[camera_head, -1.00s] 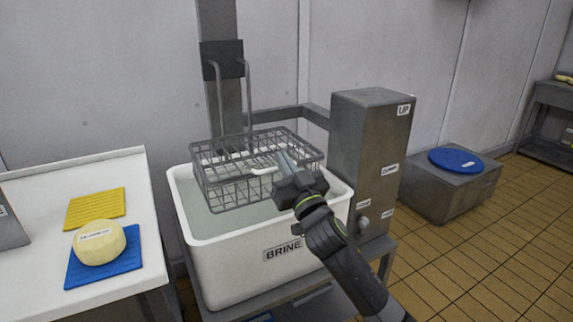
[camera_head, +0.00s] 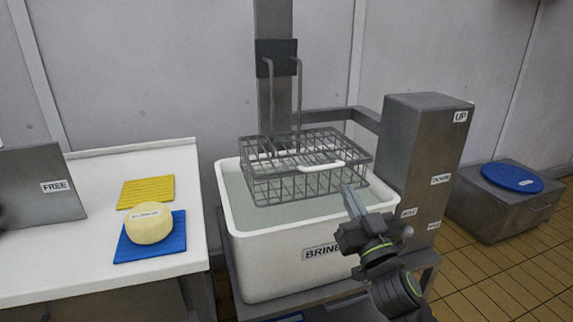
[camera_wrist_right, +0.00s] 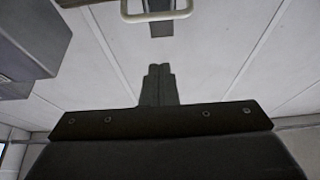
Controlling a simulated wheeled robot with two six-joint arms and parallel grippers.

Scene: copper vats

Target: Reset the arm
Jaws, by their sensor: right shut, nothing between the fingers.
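My right gripper (camera_head: 352,200) is in front of the brine vat's right front rim in the head view, with its fingers pointing up and slightly left. It is shut and empty. In the right wrist view its closed fingers (camera_wrist_right: 158,85) stand together against the pale wall. The white handle (camera_head: 321,166) of the wire basket lies beyond the fingertips, apart from them; a white handle (camera_wrist_right: 156,12) also shows at the top of the wrist view. My left gripper is not in view.
The wire basket (camera_head: 262,190) hangs over the white brine vat (camera_head: 275,262). A grey box column (camera_head: 425,150) with labels stands right of the vat. A white table at left holds a cheese (camera_head: 149,224) on a blue mat (camera_head: 135,250), and a yellow mat (camera_head: 147,191). A blue disc (camera_head: 511,177) lies far right.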

